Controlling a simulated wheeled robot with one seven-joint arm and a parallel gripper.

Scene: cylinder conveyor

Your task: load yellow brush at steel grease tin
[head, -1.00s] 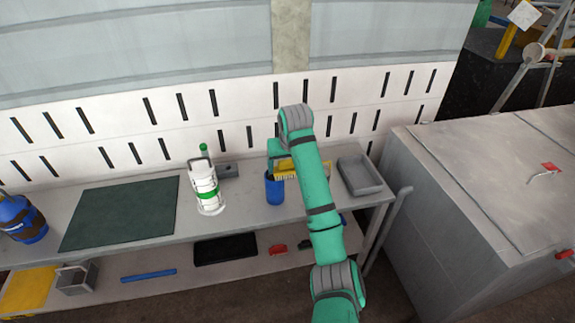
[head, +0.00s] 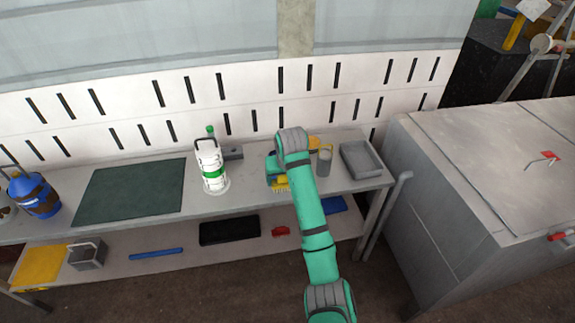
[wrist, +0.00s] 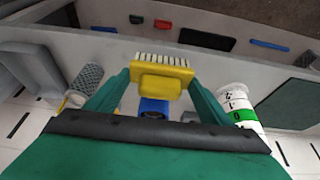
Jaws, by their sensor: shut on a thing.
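The yellow brush (head: 280,185) is held by my gripper (head: 277,172), just above the bench. In the wrist view the brush (wrist: 160,83) sits between the two green fingers of my gripper (wrist: 158,88), its pale bristles toward the bench's front edge. A grey cylinder (head: 325,163), which looks like the steel grease tin, stands upright on the bench to the right of my gripper, apart from it. In the wrist view this tin (wrist: 86,80) is at the left. A blue container (wrist: 153,107) shows behind the brush, partly hidden.
A white container with a green band (head: 211,170) stands left of my gripper. A grey tray (head: 362,160) lies right of the tin. An orange-yellow thing (head: 318,142) lies behind the tin. A dark green mat (head: 130,190) covers the bench further left.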

